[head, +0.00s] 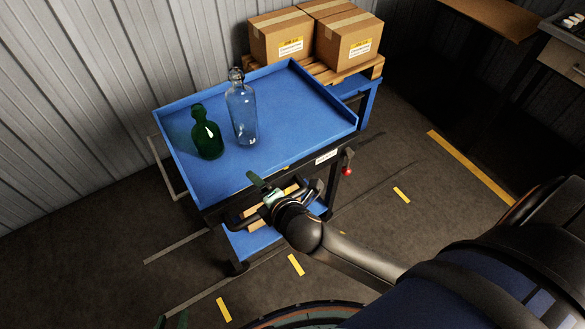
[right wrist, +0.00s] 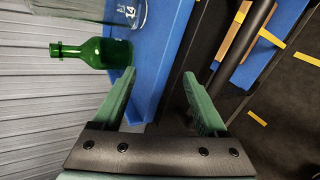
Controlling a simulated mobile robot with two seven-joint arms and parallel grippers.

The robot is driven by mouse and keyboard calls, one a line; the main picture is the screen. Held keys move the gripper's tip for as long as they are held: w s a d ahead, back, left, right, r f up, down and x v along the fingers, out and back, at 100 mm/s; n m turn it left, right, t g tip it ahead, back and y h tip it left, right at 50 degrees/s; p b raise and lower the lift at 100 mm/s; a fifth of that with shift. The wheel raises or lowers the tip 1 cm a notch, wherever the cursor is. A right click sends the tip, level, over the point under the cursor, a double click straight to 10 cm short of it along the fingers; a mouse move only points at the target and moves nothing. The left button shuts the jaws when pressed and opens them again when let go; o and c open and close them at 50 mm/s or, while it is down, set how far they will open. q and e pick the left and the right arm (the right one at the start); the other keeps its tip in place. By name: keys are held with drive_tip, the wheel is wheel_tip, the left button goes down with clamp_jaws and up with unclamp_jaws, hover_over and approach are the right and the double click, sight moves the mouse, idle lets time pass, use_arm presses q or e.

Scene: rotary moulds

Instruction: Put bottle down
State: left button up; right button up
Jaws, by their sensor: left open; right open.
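A green glass bottle (head: 207,138) stands upright on the blue cart top (head: 300,95), near its left side. A clear, bluish bottle (head: 241,112) stands upright to its right. The right wrist view shows the green bottle (right wrist: 95,52) sideways, and part of the clear bottle (right wrist: 100,12), cut off by the frame edge. My right gripper (head: 272,187) is at the cart's front edge, apart from both bottles. In the right wrist view its green fingers (right wrist: 159,77) are spread and empty. My left gripper (head: 172,321) shows only as green fingertips at the bottom edge, apart and with nothing visible between them.
The cart top has a raised rim and is clear right of the bottles. A red knob (head: 347,171) sticks out at its front right corner. Cardboard boxes (head: 283,38) on a pallet stand behind. A corrugated wall (head: 90,90) is at the left.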

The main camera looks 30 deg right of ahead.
drive_tip(key=s+f+m+g+y, duration=0.1)
drive_tip(key=s+f+m, duration=0.3)
drive_tip(key=s+m, duration=0.3)
drive_tip(key=s+f+m+g+y, duration=0.1)
drive_tip(key=s+f+m, duration=0.4)
drive_tip(key=s+m, duration=0.3)
drive_tip(key=m, duration=0.3)
drive_tip(key=shift+d+f+g, duration=0.25)
drive_tip(key=shift+d+g, duration=0.05)
drive_tip(key=shift+g, duration=0.1)
